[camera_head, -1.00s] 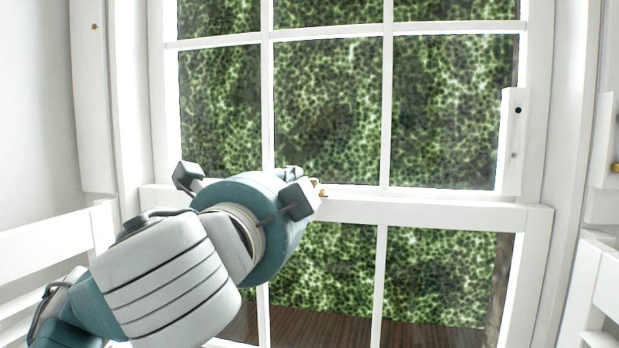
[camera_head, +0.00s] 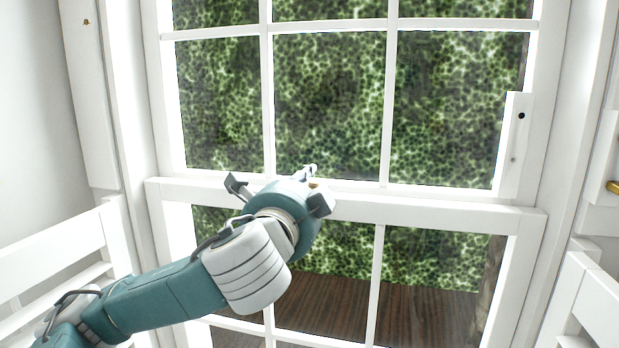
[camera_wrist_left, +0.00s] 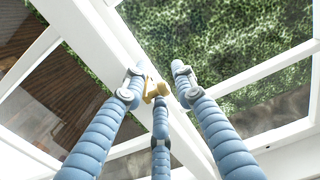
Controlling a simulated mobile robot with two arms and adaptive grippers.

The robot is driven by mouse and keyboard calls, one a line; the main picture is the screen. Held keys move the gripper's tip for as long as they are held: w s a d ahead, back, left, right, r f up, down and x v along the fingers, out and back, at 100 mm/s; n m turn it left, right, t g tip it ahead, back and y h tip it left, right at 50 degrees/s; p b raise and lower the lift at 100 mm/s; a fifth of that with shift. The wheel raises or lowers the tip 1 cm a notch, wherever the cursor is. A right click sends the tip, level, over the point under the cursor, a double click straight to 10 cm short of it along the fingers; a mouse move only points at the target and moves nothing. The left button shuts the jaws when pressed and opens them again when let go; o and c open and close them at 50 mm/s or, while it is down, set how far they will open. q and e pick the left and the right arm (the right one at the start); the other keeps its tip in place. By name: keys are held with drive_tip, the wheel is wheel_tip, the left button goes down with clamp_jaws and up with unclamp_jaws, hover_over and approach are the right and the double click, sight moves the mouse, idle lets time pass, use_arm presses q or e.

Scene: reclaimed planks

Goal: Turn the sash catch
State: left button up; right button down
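The brass sash catch (camera_wrist_left: 155,91) sits on the white meeting rail (camera_head: 420,208) of the sash window. In the left wrist view it lies among the three blue fingers of my left gripper (camera_wrist_left: 157,80). The fingers are spread apart, with one tip on each side of the catch and the third finger below it. I cannot tell whether any finger touches it. In the head view my left gripper (camera_head: 309,171) reaches to the rail, and its hand hides most of the catch. My right gripper is not in view.
Glass panes with white glazing bars (camera_head: 388,110) stand above and below the rail. A white block (camera_head: 514,145) is fixed at the right side of the window. White slatted furniture stands at the lower left (camera_head: 50,240) and lower right (camera_head: 590,290).

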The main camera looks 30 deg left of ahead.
use_arm(q)
drive_tip(key=shift+s, duration=0.1)
drive_tip(key=shift+c, duration=0.3)
clamp_jaws()
drive_tip(key=shift+d+r, duration=0.1)
drive_tip(key=shift+r, duration=0.05)
drive_tip(key=shift+w+d+n+g+y, duration=0.2)
drive_tip(key=shift+d+n+g+y, duration=0.25)
drive_tip(key=shift+n+y, duration=0.55)
drive_tip(key=shift+w+d+f+n+g+y, duration=0.1)
drive_tip(key=shift+w+d+n+g+y, duration=0.5)
drive_tip(key=shift+n+g+y, duration=1.5)
drive_tip(key=shift+w+d+f+n+g+y, duration=0.1)
drive_tip(key=shift+w+d+n+g+y, duration=0.5)
drive_tip(key=shift+n+g+y, duration=1.55)
drive_tip(key=shift+w+d+n+g+y, duration=0.6)
drive_tip(key=shift+n+g+y, duration=0.85)
drive_tip(key=shift+g, duration=1.25)
drive_tip(key=shift+w+a, duration=0.1)
